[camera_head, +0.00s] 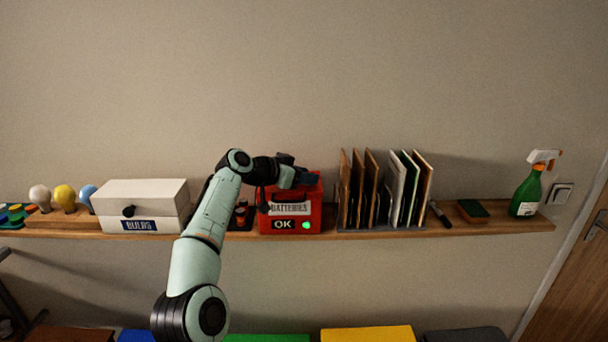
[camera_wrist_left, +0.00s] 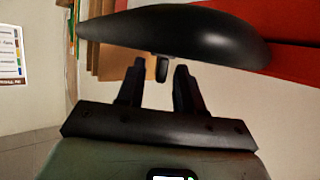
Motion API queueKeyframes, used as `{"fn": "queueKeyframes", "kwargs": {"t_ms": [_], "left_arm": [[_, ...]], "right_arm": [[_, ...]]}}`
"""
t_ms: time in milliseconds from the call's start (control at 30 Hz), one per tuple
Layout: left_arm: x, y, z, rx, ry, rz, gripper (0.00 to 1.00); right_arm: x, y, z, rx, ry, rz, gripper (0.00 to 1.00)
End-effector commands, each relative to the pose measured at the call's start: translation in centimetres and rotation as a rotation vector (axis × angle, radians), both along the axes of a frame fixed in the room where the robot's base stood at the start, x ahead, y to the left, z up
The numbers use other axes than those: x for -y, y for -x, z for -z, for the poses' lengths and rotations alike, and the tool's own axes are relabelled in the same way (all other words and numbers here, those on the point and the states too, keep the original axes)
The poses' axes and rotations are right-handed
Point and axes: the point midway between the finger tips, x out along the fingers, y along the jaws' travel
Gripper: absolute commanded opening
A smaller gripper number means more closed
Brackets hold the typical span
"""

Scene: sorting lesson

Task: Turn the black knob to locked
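A red box (camera_head: 313,212) labelled BATTERIES, with an OK sign and a lit green light, stands on the shelf. My left gripper (camera_head: 306,177) is at its upper front, and the arm hides part of the box. In the left wrist view a large, smooth black knob (camera_wrist_left: 175,35) fills the top, in front of red surfaces. The left gripper's fingers (camera_wrist_left: 160,72) point at it, spread apart, with a small dark tab of the knob showing in the gap between them. Whether they touch it I cannot tell. My right gripper is not in view.
A white BULBS box (camera_head: 155,192) with its own black knob (camera_head: 128,211) stands to the left on the narrow wooden shelf (camera_head: 400,232). Upright folders (camera_head: 372,188) stand close to the right of the red box. A green spray bottle (camera_head: 525,195) is at the right end.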

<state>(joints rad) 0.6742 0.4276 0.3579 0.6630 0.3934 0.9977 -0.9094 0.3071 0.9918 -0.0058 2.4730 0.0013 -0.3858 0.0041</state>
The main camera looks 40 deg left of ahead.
Motion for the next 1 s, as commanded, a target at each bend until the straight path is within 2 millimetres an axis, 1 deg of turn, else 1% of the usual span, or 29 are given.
{"fn": "queueKeyframes", "kwargs": {"t_ms": [233, 267, 300, 333, 367, 567, 733, 867, 1000], "left_arm": [[0.0, 0.0, 0.2, -0.002, 0.000, 0.000, 0.36], [0.0, 0.0, 0.2, -0.002, 0.000, 0.000, 0.26], [0.0, 0.0, 0.2, -0.002, 0.000, 0.000, 0.13], [0.0, 0.0, 0.2, -0.002, 0.000, 0.000, 0.04], [0.0, 0.0, 0.2, -0.002, 0.000, 0.000, 0.00], [0.0, 0.0, 0.2, -0.002, 0.000, -0.002, 0.00], [0.1, 0.0, 0.3, -0.004, -0.002, -0.031, 0.00], [0.3, 0.1, 0.4, -0.003, -0.001, -0.087, 0.00], [0.6, 0.1, 0.4, -0.002, -0.003, -0.181, 0.00]], "right_arm": [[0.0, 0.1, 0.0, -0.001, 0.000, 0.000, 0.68], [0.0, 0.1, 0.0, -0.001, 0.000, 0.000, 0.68], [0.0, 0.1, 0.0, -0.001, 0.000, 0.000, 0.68], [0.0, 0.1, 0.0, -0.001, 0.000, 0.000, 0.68], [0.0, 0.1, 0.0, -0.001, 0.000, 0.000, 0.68], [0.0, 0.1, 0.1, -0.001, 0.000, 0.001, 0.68], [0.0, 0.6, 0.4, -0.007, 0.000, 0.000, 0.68], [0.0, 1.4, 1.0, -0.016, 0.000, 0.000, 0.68], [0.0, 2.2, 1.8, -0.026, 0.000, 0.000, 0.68]]}}
